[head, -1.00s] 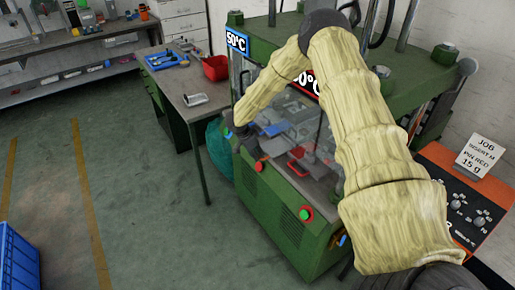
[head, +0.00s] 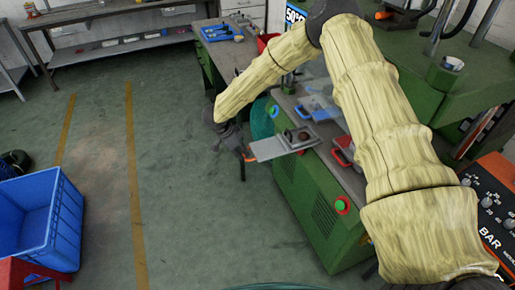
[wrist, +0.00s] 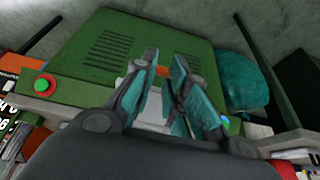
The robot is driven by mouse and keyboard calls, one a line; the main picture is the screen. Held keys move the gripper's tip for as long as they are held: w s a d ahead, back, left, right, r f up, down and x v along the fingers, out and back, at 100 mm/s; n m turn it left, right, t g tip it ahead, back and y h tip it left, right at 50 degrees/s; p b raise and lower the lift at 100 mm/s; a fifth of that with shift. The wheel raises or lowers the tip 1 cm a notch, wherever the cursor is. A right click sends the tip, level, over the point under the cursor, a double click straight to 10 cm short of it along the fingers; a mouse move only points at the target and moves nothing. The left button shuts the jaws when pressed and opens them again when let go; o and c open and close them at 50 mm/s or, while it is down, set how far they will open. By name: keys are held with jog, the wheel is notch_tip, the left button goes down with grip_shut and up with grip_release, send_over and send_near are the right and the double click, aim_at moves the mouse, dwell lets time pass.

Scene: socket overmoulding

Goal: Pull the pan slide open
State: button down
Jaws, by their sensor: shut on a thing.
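The pan slide (head: 272,148) is a grey flat plate sticking out from the front of the green press (head: 318,200), towards the left. A small dark round part sits on its inner end. An orange handle (head: 250,158) is at its outer end. My gripper (head: 240,150) is at that outer end, shut on the handle. In the wrist view my gripper (wrist: 172,98) has its fingers on either side of the orange handle (wrist: 163,71), with the press front (wrist: 140,55) beyond. The fingers hide part of the slide.
A red-handled part (head: 345,152) and a blue part (head: 318,107) lie on the press table. A green button (head: 340,205) is on the press front. A blue crate (head: 40,222) stands on the floor at left. The floor between is clear.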

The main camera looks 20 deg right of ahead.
jog(key=shift+s+a+f, duration=0.1)
jog(key=shift+a+f, duration=0.05)
jog(key=shift+a, duration=0.95)
jog(key=shift+s+a+f, duration=0.1)
jog(key=shift+a+f, duration=0.05)
jog(key=shift+a, duration=0.95)
jog(key=c, duration=1.5)
grip_release()
jog(key=o, duration=0.7)
jog(key=r, duration=0.1)
jog(key=w+a+r, duration=0.1)
jog(key=r, duration=0.2)
jog(key=shift+w+a+r, duration=0.15)
jog(key=shift+w+a, duration=0.05)
jog(key=shift+a, duration=0.05)
jog(key=shift+o, duration=1.2)
jog(key=s+v, duration=0.1)
jog(key=v, duration=0.5)
jog(key=shift+v, duration=1)
jog(key=shift+w, duration=0.1)
